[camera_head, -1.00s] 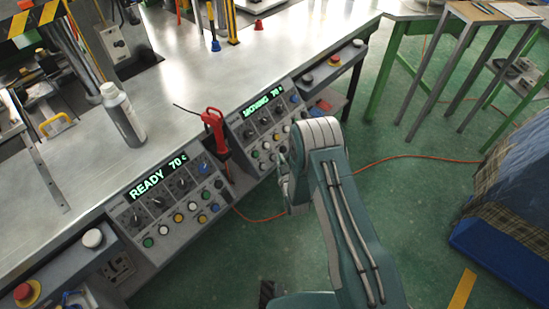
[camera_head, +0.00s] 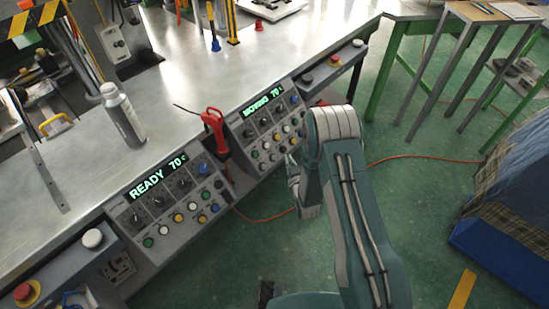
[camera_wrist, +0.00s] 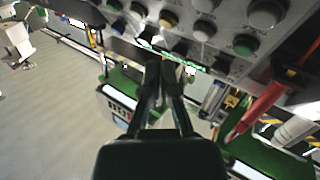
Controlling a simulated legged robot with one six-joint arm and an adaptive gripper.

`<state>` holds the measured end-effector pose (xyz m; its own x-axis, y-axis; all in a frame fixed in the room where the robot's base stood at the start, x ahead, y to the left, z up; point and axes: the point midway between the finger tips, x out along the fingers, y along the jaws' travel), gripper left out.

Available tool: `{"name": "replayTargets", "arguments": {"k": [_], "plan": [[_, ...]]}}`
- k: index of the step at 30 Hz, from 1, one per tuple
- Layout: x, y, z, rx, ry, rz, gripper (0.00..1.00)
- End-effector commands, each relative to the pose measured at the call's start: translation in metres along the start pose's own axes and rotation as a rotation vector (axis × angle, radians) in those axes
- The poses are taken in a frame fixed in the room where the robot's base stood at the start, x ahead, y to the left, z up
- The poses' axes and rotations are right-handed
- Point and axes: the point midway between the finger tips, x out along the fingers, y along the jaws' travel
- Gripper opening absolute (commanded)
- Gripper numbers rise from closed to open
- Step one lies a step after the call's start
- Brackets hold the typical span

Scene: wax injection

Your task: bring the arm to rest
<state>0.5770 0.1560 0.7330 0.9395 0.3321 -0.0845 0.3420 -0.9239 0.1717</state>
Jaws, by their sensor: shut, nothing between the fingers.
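My arm (camera_head: 350,200) is folded in front of the console at the bench's front side, with its grey-banded joint high in the picture. My gripper (camera_wrist: 166,72) shows in the wrist view with its two dark fingers together and nothing between them. In the head view the gripper is mostly hidden behind the arm. The wrist view shows the panel knobs and buttons (camera_wrist: 203,30) beyond the fingertips; I cannot tell the gap between them.
The console has two panels, reading READY (camera_head: 147,187) and MOVING (camera_head: 255,104). A red-handled tool (camera_head: 213,125) stands between them. A grey bottle (camera_head: 122,115) stands on the metal bench (camera_head: 190,70). An orange cable (camera_head: 420,158) crosses the green floor. A blue-based covered object (camera_head: 505,250) is at right.

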Motion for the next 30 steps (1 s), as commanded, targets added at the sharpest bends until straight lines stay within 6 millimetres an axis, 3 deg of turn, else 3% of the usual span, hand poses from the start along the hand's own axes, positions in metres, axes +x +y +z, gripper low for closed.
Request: {"name": "replayTargets", "arguments": {"k": [20, 23, 30], "plan": [[0.002, 0.002, -0.004, 0.0, -0.002, 0.002, 0.0], [0.007, 0.01, -0.02, 0.001, -0.024, 0.007, 0.0], [0.017, 0.046, -0.087, 0.017, -0.151, 0.034, 0.0]]}}
